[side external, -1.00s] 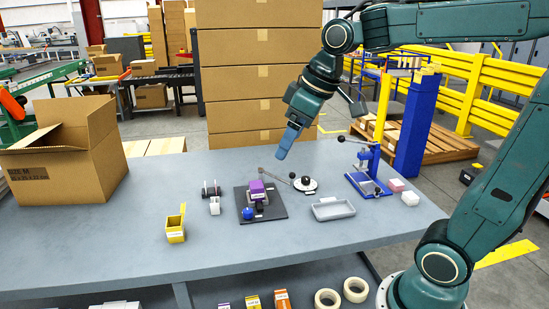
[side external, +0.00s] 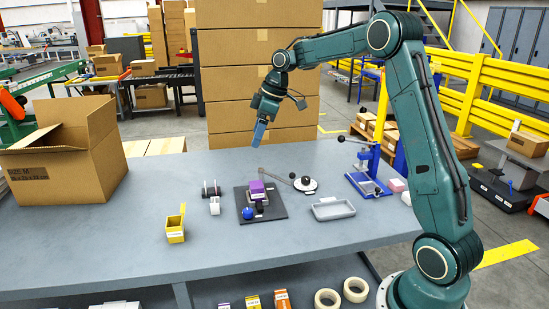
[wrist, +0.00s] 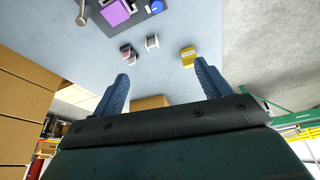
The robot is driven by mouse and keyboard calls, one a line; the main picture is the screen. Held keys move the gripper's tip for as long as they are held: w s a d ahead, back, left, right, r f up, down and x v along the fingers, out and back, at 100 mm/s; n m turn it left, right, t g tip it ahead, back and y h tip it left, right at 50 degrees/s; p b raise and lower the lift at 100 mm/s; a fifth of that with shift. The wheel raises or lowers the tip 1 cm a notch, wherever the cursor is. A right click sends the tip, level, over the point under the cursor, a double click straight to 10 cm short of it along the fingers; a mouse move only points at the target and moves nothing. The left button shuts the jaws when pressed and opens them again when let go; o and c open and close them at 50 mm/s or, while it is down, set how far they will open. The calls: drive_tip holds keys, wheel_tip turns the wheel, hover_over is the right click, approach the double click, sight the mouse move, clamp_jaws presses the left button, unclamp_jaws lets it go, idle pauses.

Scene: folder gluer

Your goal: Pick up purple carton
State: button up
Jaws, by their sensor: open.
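The purple carton (side external: 257,187) sits on a small fixture on a dark square base plate (side external: 273,213) near the middle of the table. In the wrist view the purple carton (wrist: 117,11) shows at the top edge, partly cut off by the frame. My gripper (side external: 258,143) is in the air above and behind the carton, pointing down and apart from it. In the wrist view my gripper's two blue fingers (wrist: 161,80) are spread with nothing between them.
A blue knob (side external: 247,213) and a lever with a black ball (side external: 292,176) are close to the carton. A grey tray (side external: 334,209), a blue press (side external: 368,178), a yellow bin (side external: 175,231) and an open cardboard box (side external: 85,150) stand around. The front table area is clear.

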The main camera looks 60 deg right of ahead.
sight(257, 184)
drive_tip(key=w+d+f+n+y, duration=0.1)
drive_tip(key=w+d+f+n, duration=0.1)
drive_tip(key=d+f, duration=0.9)
drive_tip(key=shift+w+d+f, duration=0.2)
drive_tip(key=shift+w+f, duration=0.25)
drive_tip(key=shift+w, duration=0.4)
drive_tip(key=shift+f, duration=0.1)
drive_tip(key=shift+x, duration=4.25)
drive_tip(key=shift+s+a, duration=0.1)
drive_tip(key=shift+s+x, duration=0.2)
drive_tip(key=shift+x, duration=2.35)
drive_tip(key=shift+f, duration=0.1)
drive_tip(key=c, duration=1)
